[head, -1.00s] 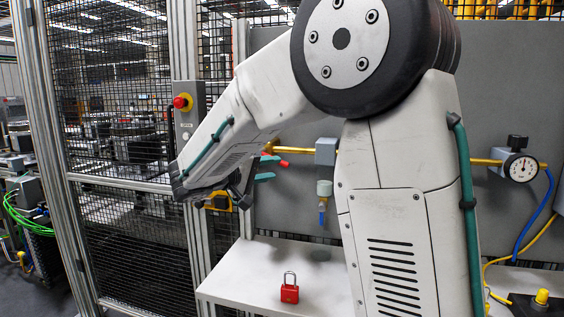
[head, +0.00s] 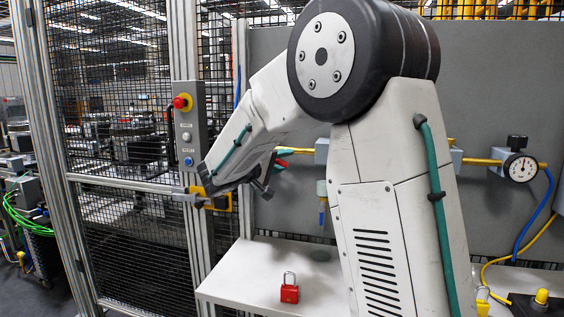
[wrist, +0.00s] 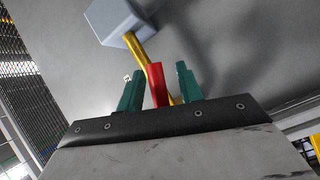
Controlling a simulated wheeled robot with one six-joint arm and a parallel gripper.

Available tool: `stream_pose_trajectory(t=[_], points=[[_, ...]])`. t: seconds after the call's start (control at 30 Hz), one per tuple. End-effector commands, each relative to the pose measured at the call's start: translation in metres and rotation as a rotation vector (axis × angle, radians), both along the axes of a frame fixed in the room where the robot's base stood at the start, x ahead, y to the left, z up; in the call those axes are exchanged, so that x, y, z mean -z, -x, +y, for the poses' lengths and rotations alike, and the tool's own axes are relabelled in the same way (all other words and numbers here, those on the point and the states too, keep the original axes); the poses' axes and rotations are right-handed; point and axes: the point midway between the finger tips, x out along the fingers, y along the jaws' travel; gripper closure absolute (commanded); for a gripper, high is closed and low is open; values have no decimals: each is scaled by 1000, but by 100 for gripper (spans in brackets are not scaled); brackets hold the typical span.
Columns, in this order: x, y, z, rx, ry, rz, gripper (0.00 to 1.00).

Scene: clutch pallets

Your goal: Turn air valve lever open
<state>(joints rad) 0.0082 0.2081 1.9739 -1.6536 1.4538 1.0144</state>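The red valve lever (wrist: 155,84) shows in the wrist view between the two green fingers of my gripper (wrist: 158,85). The fingers stand apart, with visible gaps on both sides of the lever. A yellow air pipe (wrist: 134,47) runs behind the lever to a grey box (wrist: 115,18). In the head view my gripper (head: 281,158) is at the pipe, left of the grey regulator, and a bit of the red lever (head: 285,151) shows beside its green fingers. The valve body and most of the lever are hidden by my gripper and arm.
A red padlock (head: 289,288) stands on the white shelf (head: 235,280) below. A control box (head: 186,128) with a red stop button is on the fence post at left. A pressure gauge (head: 521,167) sits on the pipe at right. My arm hides the middle.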

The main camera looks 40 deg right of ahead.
Motion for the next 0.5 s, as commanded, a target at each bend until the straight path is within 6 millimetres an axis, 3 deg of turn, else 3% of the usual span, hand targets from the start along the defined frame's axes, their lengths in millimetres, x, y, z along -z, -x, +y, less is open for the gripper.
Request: stream_pose_trajectory(t=[0.03, 0.17, 0.37, 0.5], points=[[0, 0, 0, 0, 0, 0, 64], [0, 0, 0, 0, 0, 0, 100], [-1, 0, 0, -1, 14, 18, 100], [-12, 2, -1, -1, 109, 140, 100]])
